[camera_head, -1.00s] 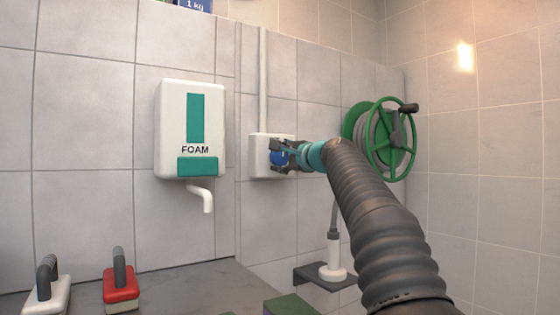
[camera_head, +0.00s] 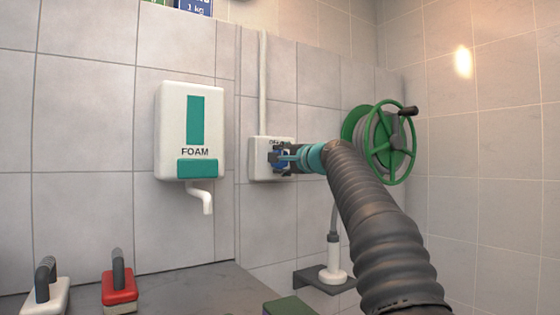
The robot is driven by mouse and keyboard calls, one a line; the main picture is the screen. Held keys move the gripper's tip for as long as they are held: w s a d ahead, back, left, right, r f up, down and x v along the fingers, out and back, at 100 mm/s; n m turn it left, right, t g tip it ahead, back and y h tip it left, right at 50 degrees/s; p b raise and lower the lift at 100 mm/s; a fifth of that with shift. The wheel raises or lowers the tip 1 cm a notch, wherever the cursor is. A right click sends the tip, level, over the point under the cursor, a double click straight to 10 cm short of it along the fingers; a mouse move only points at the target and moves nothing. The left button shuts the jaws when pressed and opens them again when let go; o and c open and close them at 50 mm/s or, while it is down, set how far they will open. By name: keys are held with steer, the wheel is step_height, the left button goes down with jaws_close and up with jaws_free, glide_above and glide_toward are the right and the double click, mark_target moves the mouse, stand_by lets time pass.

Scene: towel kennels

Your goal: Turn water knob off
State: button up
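The blue water knob (camera_head: 281,158) sits on a white wall box (camera_head: 258,172) with a white pipe running up from it. Dark lettering shows at the top of the box, partly covered and too small to read fully. My gripper (camera_head: 276,157) is at the front of the box, with its dark fingers over the knob. The fingers and wrist hide most of the knob, so I cannot tell how tightly they close on it or which way the knob points.
A green hose reel (camera_head: 384,142) with a crank is on the wall right of my gripper. A white foam dispenser (camera_head: 190,130) hangs to the left. A nozzle (camera_head: 333,262) stands on a dark shelf below. Two brushes, one white (camera_head: 45,294) and one red (camera_head: 119,288), rest on the counter.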

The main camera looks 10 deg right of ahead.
steer(key=o, duration=1.2)
steer(key=shift+f, duration=0.1)
steer(key=shift+c, duration=0.2)
steer(key=shift+s, duration=0.15)
steer(key=shift+s+d, duration=0.15)
steer(key=shift+s, duration=0.1)
steer(key=v, duration=1.1)
steer(key=shift+s, duration=0.1)
